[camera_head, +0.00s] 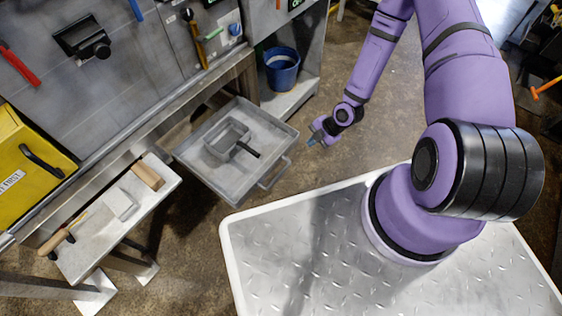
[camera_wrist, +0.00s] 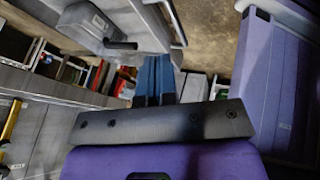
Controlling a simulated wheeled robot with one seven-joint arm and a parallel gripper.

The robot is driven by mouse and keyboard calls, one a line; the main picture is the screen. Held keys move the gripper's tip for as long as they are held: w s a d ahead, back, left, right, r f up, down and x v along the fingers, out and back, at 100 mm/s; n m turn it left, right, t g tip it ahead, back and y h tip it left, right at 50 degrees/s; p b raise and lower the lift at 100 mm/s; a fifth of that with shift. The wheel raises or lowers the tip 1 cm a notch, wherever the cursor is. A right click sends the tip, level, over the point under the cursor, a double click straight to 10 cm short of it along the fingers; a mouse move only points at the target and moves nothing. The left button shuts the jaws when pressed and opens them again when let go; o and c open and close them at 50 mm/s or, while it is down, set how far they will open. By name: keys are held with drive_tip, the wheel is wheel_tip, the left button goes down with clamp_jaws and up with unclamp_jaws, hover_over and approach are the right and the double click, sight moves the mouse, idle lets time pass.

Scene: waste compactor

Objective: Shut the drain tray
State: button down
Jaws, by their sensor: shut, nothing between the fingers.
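The drain tray (camera_head: 228,180) is a shallow grey metal tray, drawn well out from under the grey machine. Its bar handle (camera_head: 274,172) is on the side facing my base. A small grey pan (camera_head: 228,137) with a black handle lies in the tray. My gripper (camera_head: 312,142) is shut and empty, in the air to the right of the tray and apart from its handle. In the wrist view, the blue fingers (camera_wrist: 155,80) are together, and the tray (camera_wrist: 148,30) shows at the top left beyond them.
A blue bucket (camera_head: 282,68) stands on a low shelf behind the tray. A bench (camera_head: 90,225) with wooden-handled tools stands at the left. A yellow case (camera_head: 25,160) is at the far left. The concrete floor (camera_head: 370,120) right of the tray is clear.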

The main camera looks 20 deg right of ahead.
sight(274, 165)
drive_tip(key=shift+n+y, duration=0.4)
drive_tip(key=shift+y, duration=0.2)
drive_tip(key=a+f, duration=0.2)
drive_tip(key=f, duration=0.1)
drive_tip(key=s+a+f, duration=0.1)
drive_tip(key=a+f, duration=0.2)
drive_tip(key=f, duration=0.1)
drive_tip(key=a+f, duration=0.3)
drive_tip(key=f, duration=0.1)
drive_tip(key=shift+s+a+f, duration=0.1)
drive_tip(key=shift+s+a, duration=0.05)
drive_tip(key=shift+a, duration=0.1)
drive_tip(key=shift+w+a, duration=0.6)
drive_tip(key=shift+w, duration=0.3)
drive_tip(key=shift+w+a, duration=0.55)
drive_tip(key=shift+w, duration=0.3)
